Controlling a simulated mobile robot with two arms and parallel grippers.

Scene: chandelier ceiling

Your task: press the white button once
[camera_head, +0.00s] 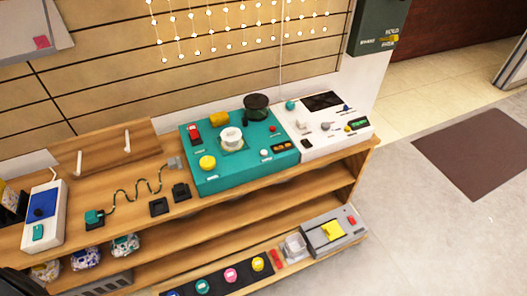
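A teal control box (208,184) sits on the wooden shelf top at the centre. A yellow round button (207,162) is to the left of the white button, and a red switch (193,131) is behind that one. A dark round part (257,104) stands at the box's back edge. Neither of my grippers can be made out in this view.
A white panel box (318,150) with knobs adjoins the teal box on the right. A white device with a blue screen (42,212) and a wavy wire (130,193) are on the left. Lower shelves hold coloured buttons (230,275) and a grey box (345,238).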

